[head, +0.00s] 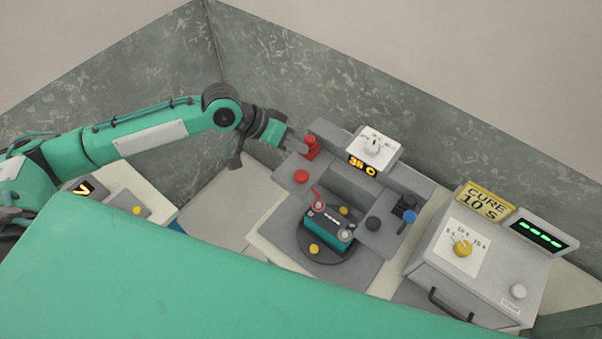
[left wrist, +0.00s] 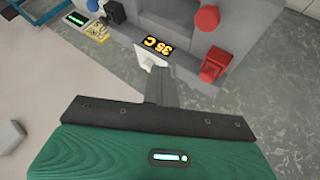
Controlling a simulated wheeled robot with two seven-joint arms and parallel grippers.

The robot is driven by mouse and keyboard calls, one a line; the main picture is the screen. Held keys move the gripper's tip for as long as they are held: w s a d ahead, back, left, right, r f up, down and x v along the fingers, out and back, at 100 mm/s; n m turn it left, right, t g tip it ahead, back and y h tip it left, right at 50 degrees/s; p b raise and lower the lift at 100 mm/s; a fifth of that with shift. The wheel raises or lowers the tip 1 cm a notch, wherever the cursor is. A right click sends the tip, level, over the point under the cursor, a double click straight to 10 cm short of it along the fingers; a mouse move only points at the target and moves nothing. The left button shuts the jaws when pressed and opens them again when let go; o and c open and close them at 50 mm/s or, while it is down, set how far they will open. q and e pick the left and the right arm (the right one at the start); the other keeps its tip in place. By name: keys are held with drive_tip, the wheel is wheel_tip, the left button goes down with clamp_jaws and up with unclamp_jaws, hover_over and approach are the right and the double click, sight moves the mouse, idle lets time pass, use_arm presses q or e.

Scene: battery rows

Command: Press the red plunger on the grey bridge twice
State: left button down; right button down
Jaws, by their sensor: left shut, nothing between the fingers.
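The grey bridge (head: 352,182) stands over the bench, behind a teal battery (head: 325,232). The round-topped red plunger (head: 301,176) is at the bridge's left end, and it also shows at the top of the left wrist view (left wrist: 207,17). A red block-shaped part (head: 311,147) stands behind it and shows in the left wrist view (left wrist: 214,64). My left gripper (head: 293,146) is shut and empty, behind and left of the plunger, near the red block. Its fingers (left wrist: 159,75) look apart from the plunger. My right gripper is out of view.
A white dial panel (head: 373,147) with an orange display stands behind the bridge. A grey cure box (head: 468,268) stands further right. Grey-green walls close the back.

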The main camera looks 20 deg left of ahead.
use_arm(q)
drive_tip(key=b, duration=0.6)
hover_over(297, 175)
wheel_tip(297, 175, down, 6)
drive_tip(key=shift+r, duration=0.1)
wheel_tip(297, 175, down, 2)
drive_tip(key=shift+f, duration=0.1)
idle(0.7)
idle(0.8)
drive_tip(key=shift+f, duration=0.2)
drive_tip(key=shift+f, duration=0.25)
